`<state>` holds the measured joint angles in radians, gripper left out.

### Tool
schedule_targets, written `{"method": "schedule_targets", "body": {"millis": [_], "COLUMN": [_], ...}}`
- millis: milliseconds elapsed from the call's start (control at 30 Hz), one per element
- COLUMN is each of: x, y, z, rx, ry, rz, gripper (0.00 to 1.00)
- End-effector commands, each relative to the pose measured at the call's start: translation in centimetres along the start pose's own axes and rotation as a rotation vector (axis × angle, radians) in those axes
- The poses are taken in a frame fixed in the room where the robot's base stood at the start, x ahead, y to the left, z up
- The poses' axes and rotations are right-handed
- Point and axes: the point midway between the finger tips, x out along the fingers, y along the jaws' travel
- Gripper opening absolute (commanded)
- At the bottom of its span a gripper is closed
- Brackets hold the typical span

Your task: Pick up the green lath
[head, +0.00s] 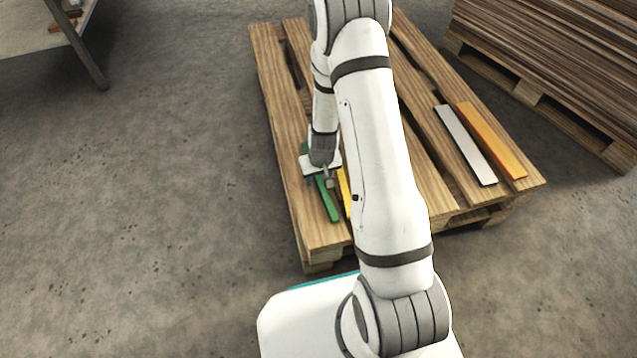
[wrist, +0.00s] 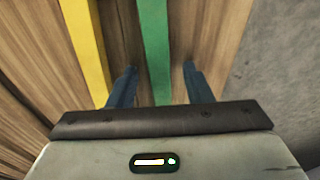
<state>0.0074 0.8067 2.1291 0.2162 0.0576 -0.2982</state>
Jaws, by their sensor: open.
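The green lath (head: 327,197) lies on the left part of a wooden pallet (head: 318,235), partly hidden by my gripper and wrist in the head view. In the wrist view the green lath (wrist: 154,45) runs between the two fingers of my gripper (wrist: 157,82). The fingers are apart, one on each side of it, with gaps to both. My gripper is open and low over the lath in the head view (head: 325,182). I cannot tell its exact height above the pallet.
A yellow lath (head: 344,190) lies close to the right of the green one; it also shows in the wrist view (wrist: 86,45). A white lath (head: 465,144) and an orange lath (head: 491,140) lie on the pallet's right side. Stacked boards (head: 560,50) stand at the back right.

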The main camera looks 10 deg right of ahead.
Motion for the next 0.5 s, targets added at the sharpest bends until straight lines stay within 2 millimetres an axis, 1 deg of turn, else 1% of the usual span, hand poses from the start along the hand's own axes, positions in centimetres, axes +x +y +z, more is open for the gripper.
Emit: {"method": "schedule_targets", "body": {"millis": [167, 500], "x": [-0.11, -0.12], "y": [0.02, 0.06], "z": [-0.05, -0.04], "rx": [0.001, 0.001], "ry": [0.001, 0.000], "rz": [0.000, 0.000], "gripper": [0.45, 0.18]}}
